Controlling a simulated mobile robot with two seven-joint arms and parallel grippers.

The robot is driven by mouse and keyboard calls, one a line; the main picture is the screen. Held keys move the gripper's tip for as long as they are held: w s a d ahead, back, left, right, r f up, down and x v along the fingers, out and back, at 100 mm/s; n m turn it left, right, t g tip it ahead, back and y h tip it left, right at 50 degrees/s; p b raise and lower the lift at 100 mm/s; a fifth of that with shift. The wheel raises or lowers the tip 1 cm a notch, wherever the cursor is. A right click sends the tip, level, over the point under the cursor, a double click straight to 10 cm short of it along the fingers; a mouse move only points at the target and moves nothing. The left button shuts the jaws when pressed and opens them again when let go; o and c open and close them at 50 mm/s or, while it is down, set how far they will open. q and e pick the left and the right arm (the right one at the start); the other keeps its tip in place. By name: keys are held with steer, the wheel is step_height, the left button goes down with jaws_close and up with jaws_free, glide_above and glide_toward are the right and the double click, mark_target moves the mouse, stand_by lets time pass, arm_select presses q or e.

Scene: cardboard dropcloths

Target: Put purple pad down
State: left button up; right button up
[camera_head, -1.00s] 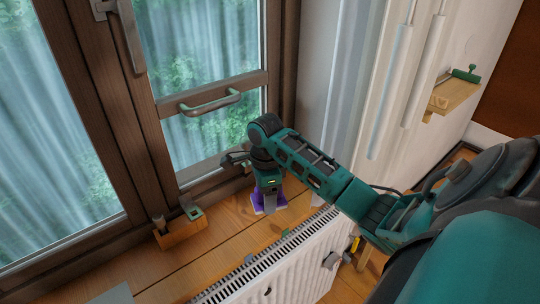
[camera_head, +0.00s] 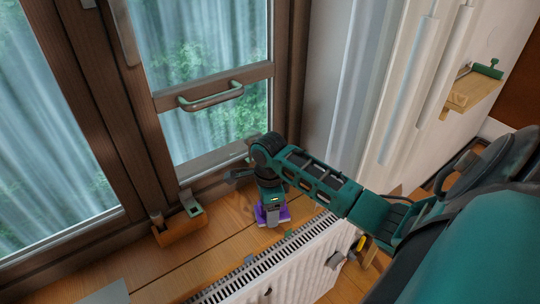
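The purple pad (camera_head: 285,213) is at the lower end of my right gripper (camera_head: 271,217), over the wooden sill between the window and the radiator. The gripper points down and looks shut on the pad; its fingers cover the pad's middle. The pad lies low, at or just above the wood; I cannot tell whether it touches. My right arm reaches in from the right. My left gripper is out of view.
A white radiator (camera_head: 290,272) stands in front of the sill. An orange-brown block with a green-grey piece (camera_head: 180,228) sits on the sill to the left. The window handle (camera_head: 210,97) is behind. Bare wood (camera_head: 215,245) lies between block and pad.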

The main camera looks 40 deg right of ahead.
steer(key=shift+a, duration=0.1)
steer(key=o, duration=0.9)
steer(key=shift+f, duration=0.1)
steer(key=shift+o, duration=0.2)
